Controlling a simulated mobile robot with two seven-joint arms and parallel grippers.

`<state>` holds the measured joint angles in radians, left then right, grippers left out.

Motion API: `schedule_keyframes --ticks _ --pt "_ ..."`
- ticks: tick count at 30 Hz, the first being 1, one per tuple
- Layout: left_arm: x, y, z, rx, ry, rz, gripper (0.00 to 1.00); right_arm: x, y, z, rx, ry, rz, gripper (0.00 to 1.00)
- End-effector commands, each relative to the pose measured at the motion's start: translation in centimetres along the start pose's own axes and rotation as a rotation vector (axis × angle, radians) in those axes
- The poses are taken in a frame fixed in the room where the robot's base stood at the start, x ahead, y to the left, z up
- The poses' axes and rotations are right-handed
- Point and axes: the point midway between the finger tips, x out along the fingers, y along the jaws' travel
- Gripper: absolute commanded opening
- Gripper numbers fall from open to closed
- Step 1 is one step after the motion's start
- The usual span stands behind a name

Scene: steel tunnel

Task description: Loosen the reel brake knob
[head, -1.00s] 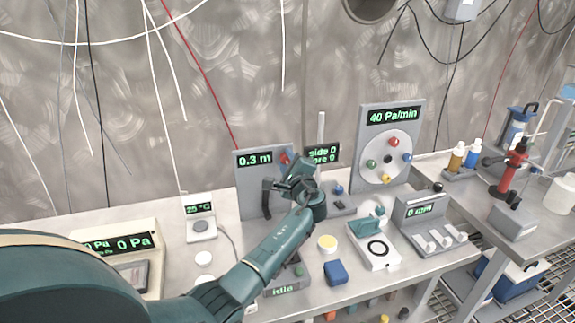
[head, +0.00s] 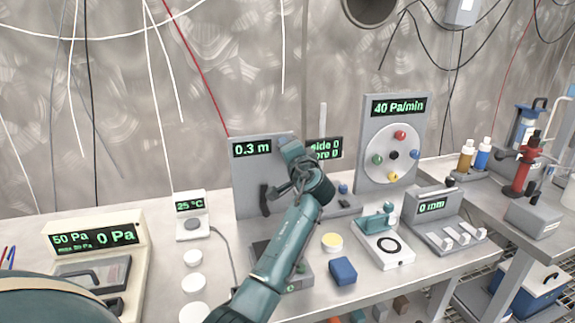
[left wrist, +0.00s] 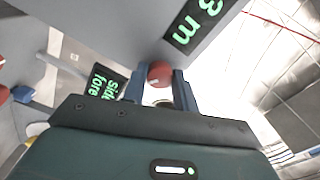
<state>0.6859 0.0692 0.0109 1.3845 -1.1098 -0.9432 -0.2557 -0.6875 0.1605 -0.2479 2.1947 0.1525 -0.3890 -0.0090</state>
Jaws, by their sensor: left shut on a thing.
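The reel panel, a grey upright plate (head: 247,178) reading 0.3 m, stands at the back of the bench in the head view. The red brake knob (left wrist: 159,71) shows between the two fingers of my left gripper (left wrist: 158,78) in the left wrist view. The fingers are closed on its sides. In the head view my left gripper (head: 290,155) is against the right part of the panel and hides the knob. A black crank handle (head: 264,200) is on the panel, left of my wrist. My right gripper is not in view.
A small display (head: 327,149) stands right of the panel, partly covered by my arm. A dial board (head: 393,108) reading 40 Pa/min is further right.

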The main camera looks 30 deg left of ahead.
Motion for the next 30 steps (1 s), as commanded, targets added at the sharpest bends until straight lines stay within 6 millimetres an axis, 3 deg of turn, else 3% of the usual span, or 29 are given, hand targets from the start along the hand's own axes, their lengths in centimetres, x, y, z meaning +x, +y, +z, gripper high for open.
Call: schedule_keyframes --ticks 1,15,30 --pt "-0.1 0.7 0.2 -0.049 0.001 0.002 0.06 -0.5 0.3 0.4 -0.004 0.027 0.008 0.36" --pt "-0.1 0.6 0.1 -0.496 0.001 0.003 0.06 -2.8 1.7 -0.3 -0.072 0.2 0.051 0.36" --pt "-0.1 0.5 0.1 -0.969 0.001 0.002 0.06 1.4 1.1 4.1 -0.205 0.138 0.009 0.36"
